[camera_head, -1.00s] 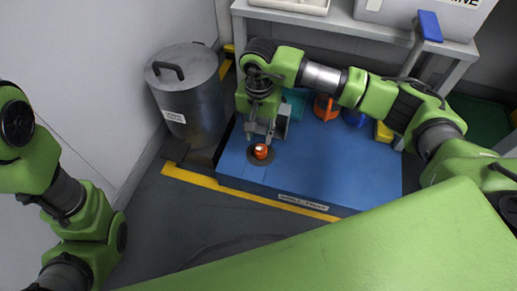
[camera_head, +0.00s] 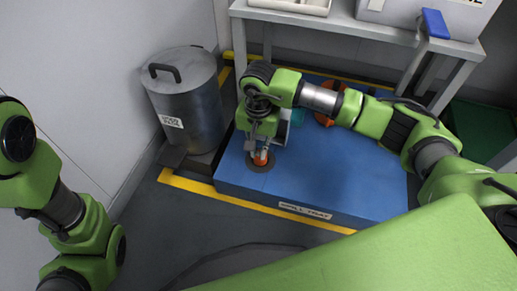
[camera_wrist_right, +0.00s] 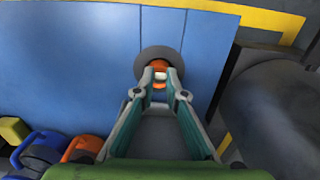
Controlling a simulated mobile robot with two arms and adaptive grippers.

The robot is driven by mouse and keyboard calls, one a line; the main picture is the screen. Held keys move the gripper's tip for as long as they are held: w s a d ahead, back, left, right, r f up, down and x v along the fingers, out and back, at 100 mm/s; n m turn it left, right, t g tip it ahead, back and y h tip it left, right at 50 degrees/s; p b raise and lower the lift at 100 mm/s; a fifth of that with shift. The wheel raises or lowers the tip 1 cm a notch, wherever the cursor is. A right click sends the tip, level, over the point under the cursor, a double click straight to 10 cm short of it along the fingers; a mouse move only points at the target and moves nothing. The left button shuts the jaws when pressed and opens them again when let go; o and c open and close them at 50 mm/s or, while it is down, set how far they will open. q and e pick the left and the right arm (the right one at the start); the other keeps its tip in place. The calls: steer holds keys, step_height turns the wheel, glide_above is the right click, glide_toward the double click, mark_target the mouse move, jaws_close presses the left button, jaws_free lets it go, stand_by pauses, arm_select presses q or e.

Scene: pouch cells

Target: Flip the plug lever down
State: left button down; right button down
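The plug (camera_head: 261,168) is a small orange part with a white piece, on a round dark grey disc on the blue spill tray (camera_head: 330,187). In the right wrist view, the plug (camera_wrist_right: 160,65) shows between and just beyond my right fingertips. My right gripper (camera_head: 261,154) points down at the plug, its fingertips at it. In the right wrist view, the two fingertips (camera_wrist_right: 160,77) stand on either side of the white piece, with a narrow gap between them. I cannot tell whether they press on it. The fingers partly hide the plug and the lever's pose. My left gripper is out of view.
A grey metal bin (camera_head: 186,100) with a lid stands left of the tray. A grey table (camera_head: 350,26) stands behind, with a blue-handled lever (camera_head: 435,24) at its edge. Orange and blue round items (camera_wrist_right: 40,147) lie on the tray. Yellow floor lines border the tray.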

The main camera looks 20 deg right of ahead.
mark_target(258, 161)
steer(key=shift+s, duration=0.15)
steer(key=shift+s+a+f+t+h+p, duration=0.1)
steer(key=shift+s+a+t+h+p, duration=0.15)
steer(key=shift+t, duration=0.2)
steer(key=shift+s+a+f+t+h+p, duration=0.1)
steer(key=shift+t+h+p, duration=0.05)
steer(key=shift+t+h, duration=0.25)
steer(key=shift+s+a+f+t+h, duration=0.15)
steer(key=shift+s+f+t+h, duration=0.15)
steer(key=shift+t, duration=0.45)
steer(key=t, duration=0.1)
steer(key=f+t+h+b, duration=0.1)
steer(key=t+h, duration=0.1)
steer(key=shift+s+a+f, duration=0.25)
steer(key=shift+s+a, duration=0.05)
steer(key=shift+s+a+f+t+h+b, duration=0.1)
steer(key=shift+f+t+h+b, duration=0.2)
steer(key=shift+t+h+b, duration=0.25)
steer(key=shift+s+f+t+h+b, duration=0.1)
steer(key=shift+f+t+h+b, duration=0.25)
steer(key=shift+t+b, duration=0.3)
steer(key=c, duration=2)
jaws_free()
steer(key=shift+c, duration=0.2)
steer(key=shift+r, duration=0.1)
